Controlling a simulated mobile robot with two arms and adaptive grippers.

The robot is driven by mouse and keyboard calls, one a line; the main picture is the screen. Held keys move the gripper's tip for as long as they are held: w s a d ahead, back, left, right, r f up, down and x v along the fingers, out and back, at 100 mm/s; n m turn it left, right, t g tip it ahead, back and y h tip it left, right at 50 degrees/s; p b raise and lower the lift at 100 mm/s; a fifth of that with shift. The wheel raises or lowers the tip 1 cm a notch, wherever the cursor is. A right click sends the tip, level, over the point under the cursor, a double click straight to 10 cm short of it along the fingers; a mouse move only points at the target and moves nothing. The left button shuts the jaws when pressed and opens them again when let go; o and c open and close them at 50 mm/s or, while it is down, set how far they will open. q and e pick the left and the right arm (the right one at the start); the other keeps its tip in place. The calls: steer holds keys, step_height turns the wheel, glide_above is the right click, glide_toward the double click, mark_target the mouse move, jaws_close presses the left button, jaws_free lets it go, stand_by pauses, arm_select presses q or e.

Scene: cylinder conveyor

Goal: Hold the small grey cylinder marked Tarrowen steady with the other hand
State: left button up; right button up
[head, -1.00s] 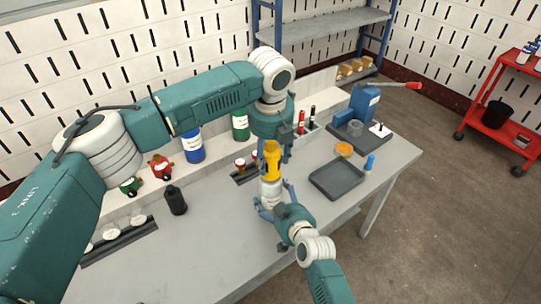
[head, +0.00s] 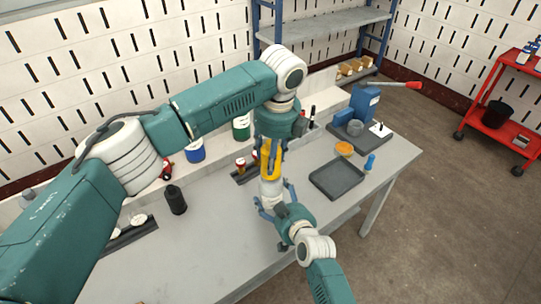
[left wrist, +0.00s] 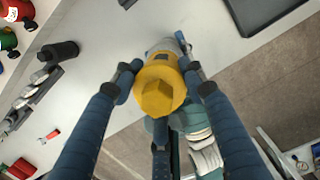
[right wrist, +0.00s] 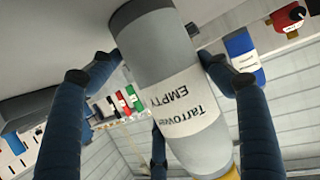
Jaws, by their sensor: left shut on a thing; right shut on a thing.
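The small grey cylinder (head: 271,190) stands roughly upright above the grey table, with a yellow cap (head: 272,163) on top. In the right wrist view the cylinder (right wrist: 155,48) carries a white label reading "Tarrowen EMPTY", upside down. My right gripper (head: 270,201) is shut around the cylinder's body, with fingers on both sides. My left gripper (head: 270,158) comes from above and is shut on the yellow cap. In the left wrist view the cap (left wrist: 160,88) has a hexagonal top between the fingers. Whether the cylinder's base touches the table is hidden.
A dark grey tray (head: 320,188) and a blue-handled item (head: 369,163) lie to the right. Blue (head: 194,150) and green (head: 241,128) cylinders stand behind. The front table surface is clear.

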arm_select(q)
steer(key=o, duration=1.4)
steer(key=shift+w, duration=0.2)
steer(key=shift+c, duration=0.2)
steer(key=shift+r, duration=1.25)
steer(key=m+h, duration=0.1)
steer(key=m, duration=0.4)
steer(key=shift+s+m, duration=0.1)
steer(key=shift+m, duration=0.2)
steer(key=shift+m, duration=0.4)
steer(key=m+h, duration=0.1)
steer(key=m, duration=0.4)
steer(key=shift+m, duration=0.3)
steer(key=shift+f, duration=0.15)
